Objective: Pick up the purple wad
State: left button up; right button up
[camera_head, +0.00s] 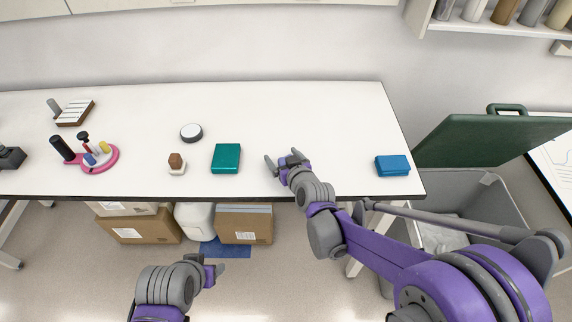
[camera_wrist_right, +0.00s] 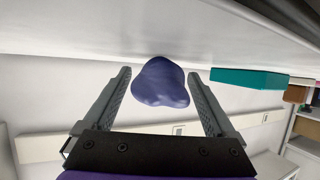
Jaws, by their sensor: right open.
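The purple wad (camera_wrist_right: 160,88) is a smooth, rounded lump at the table surface in the right wrist view. My right gripper (camera_wrist_right: 158,76) is open, with one finger on each side of the wad. The wad shows between the fingertips, with small gaps at its sides; no grip is visible. In the head view my right gripper (camera_head: 283,160) is low over the table's front part. There I cannot tell the wad from the gripper's own purple parts. My left gripper (camera_head: 214,270) is in front of the table, below its edge, and its jaw opening is unclear.
A teal box (camera_head: 226,158) lies left of my right gripper. A blue box (camera_head: 392,166) is near the table's right end. A brown-topped block (camera_head: 176,163), a round white-topped item (camera_head: 191,132) and a pink pipette stand (camera_head: 98,161) are farther left. An open grey bin (camera_head: 480,195) stands right.

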jog(key=c, duration=1.4)
jog(key=shift+r, duration=0.15)
notch_tip(320, 180, up, 10)
jog(key=p, duration=0.1)
jog(key=shift+s, duration=0.1)
